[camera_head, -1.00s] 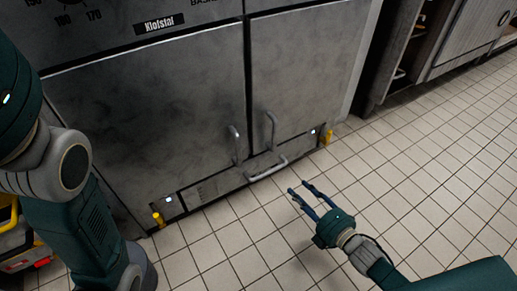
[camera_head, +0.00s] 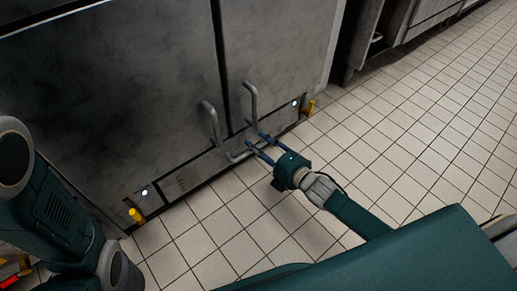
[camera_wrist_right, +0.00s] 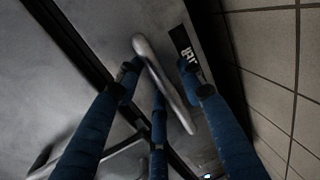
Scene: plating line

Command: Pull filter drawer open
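The filter drawer (camera_head: 195,172) is the low grey panel along the bottom of the big metal unit. Its front looks flush with the unit. Its curved bar handle (camera_head: 237,156) is partly hidden by my right gripper (camera_head: 256,142). In the right wrist view the handle (camera_wrist_right: 164,82) runs slantwise between the blue fingers of my right gripper (camera_wrist_right: 158,78). The fingers are spread, with the bar between them, and do not look closed on it. Touching cannot be told. My left gripper is out of view; only arm links show at the left.
Two upright door handles (camera_head: 212,125) rise just above the drawer, close to my right gripper. Yellow feet (camera_head: 136,215) stand at the unit's lower corners. The tiled floor (camera_head: 400,130) in front and to the right is clear.

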